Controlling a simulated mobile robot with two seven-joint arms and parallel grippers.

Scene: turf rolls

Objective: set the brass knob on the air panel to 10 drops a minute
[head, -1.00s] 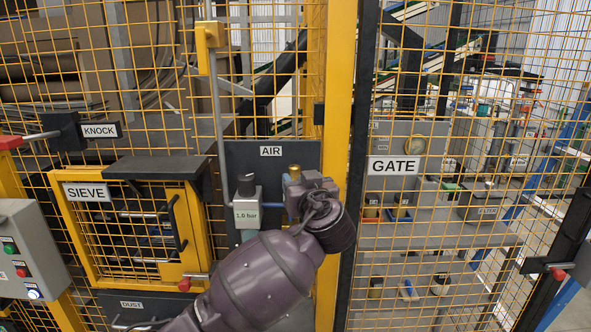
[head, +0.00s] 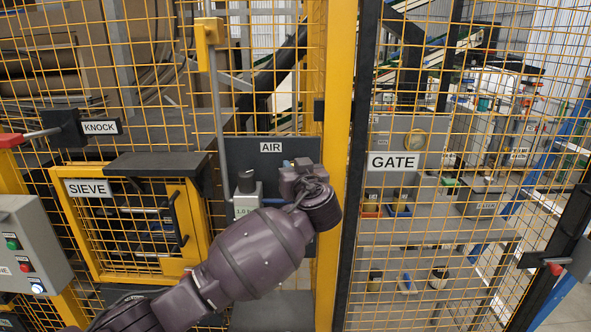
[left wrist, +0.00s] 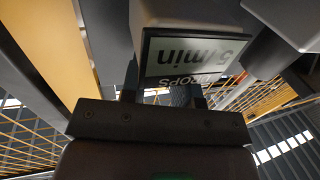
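The dark air panel (head: 240,152), labelled AIR, is mid-left in the head view. My left gripper (head: 300,172) is against the right part of this panel and covers the brass knob, which shows in neither current view. In the left wrist view a display (left wrist: 195,52) appears upside down and reads 5/min, DROPS. The left gripper's two fingers (left wrist: 163,90) stand apart there, with their tips hidden behind the display's housing. Whether they hold the knob cannot be seen. My right gripper is not in view.
A regulator (head: 246,195) with a dark knob and a partly covered pressure label stands just left of my gripper. A yellow post (head: 338,130) rises close on the right. The SIEVE door (head: 130,235) is on the left, the GATE (head: 394,162) mesh on the right.

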